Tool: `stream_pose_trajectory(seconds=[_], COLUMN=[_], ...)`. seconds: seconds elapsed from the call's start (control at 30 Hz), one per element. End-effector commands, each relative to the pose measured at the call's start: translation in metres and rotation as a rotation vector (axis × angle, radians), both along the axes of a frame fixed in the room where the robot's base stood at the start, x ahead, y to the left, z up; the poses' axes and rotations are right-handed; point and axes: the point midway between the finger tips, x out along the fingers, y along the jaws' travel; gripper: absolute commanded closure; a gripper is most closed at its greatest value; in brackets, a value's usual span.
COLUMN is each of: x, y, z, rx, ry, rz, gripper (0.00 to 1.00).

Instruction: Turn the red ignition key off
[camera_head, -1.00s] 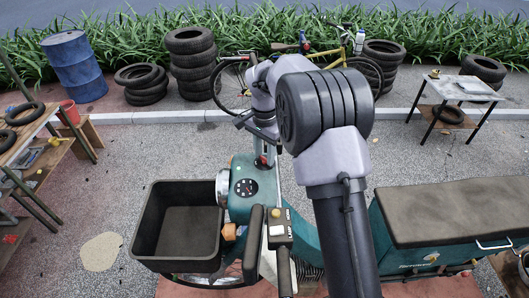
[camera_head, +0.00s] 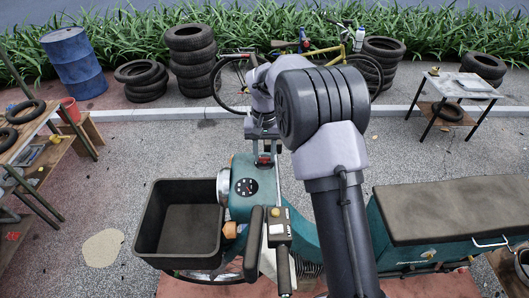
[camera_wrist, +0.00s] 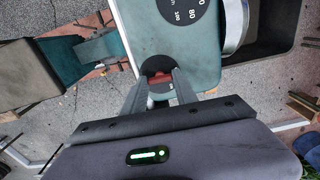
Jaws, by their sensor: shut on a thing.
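The red ignition key (camera_wrist: 161,84) sits in a dark round lock on the teal dash panel, below the speedometer (camera_wrist: 184,12) in the wrist view. My gripper (camera_wrist: 160,88) has its two fingertips on either side of the key and is shut on it. In the head view my gripper (camera_head: 264,160) is at the far end of the teal dash, and a bit of red shows there. The key's exact angle is hard to tell, as the fingers cover part of it.
The scooter's dash (camera_head: 243,190) carries a gauge and handlebar grips. A black front crate (camera_head: 150,222) is at left, and a dark seat (camera_head: 450,208) at right. Tyre stacks, a bicycle (camera_head: 325,55) and a small table (camera_head: 462,84) stand behind on open paving.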

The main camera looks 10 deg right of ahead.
Motion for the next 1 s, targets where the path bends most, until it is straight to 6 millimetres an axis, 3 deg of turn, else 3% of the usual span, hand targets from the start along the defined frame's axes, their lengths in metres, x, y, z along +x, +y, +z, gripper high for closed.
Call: stream_pose_trajectory(seconds=[0.6,0.63,0.7,0.73,1.0], x=[0.0011,0.0010,0.0009,0.0008,0.0004], y=[0.0000,0.0000,0.0000,0.0000,0.0000], z=[0.0014,0.0014,0.0012,0.0011,0.0007], rx=[-0.001,-0.001,-0.001,-0.001,0.000], ry=[-0.004,-0.004,-0.003,-0.003,-0.001], rz=[0.039,0.039,0.039,0.039,0.038], gripper=[1.00,0.62,0.48,0.44,0.44])
